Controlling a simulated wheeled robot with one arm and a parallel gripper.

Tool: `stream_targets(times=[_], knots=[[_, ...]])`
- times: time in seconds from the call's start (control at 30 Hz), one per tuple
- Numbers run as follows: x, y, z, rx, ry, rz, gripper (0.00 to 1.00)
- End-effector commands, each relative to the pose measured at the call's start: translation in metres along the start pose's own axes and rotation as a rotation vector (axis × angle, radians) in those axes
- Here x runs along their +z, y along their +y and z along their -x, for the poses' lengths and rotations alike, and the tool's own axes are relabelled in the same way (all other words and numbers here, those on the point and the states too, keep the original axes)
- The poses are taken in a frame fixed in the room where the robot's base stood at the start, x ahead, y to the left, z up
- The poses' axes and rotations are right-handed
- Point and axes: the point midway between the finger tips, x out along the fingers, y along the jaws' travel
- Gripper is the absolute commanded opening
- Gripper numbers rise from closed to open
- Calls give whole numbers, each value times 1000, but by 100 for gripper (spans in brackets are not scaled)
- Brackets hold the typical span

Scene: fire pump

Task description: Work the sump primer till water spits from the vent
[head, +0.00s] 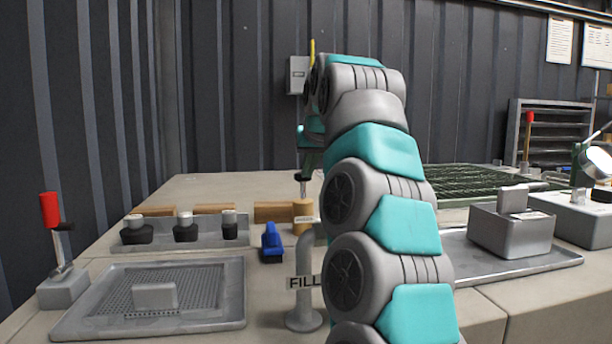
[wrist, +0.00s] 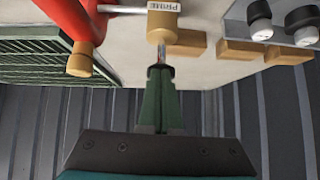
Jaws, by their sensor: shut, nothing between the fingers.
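The sump primer shows as a light wooden knob (wrist: 162,27) with a tag reading PRIME (wrist: 163,6) in the wrist view. The same knob (head: 303,209) stands mid-table in the head view, behind the FILL pipe. My gripper (wrist: 160,66) has its green fingers together with nothing between them, the tips close to the knob. In the head view my gripper (head: 302,190) points down just above the knob. I cannot tell whether the tips touch it. The primer's lower part is hidden. I cannot make out the vent or any water.
The grey pipe marked FILL (head: 304,283) stands in front, with a blue-handled piece (head: 272,243) beside it. Black knobs (head: 185,228) stand on a tray at left, near a perforated tray (head: 115,310) and a red-handled lever (head: 50,210). A red pipe (wrist: 68,15) is near my gripper.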

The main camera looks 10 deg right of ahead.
Motion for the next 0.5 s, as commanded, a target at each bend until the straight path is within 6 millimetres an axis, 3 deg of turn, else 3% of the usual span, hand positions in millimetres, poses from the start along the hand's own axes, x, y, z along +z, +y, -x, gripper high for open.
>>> stream_targets(times=[0.2,0.5], knots=[[-2,0,36,0,6,0,0],[-2,0,43,-1,6,0,0]])
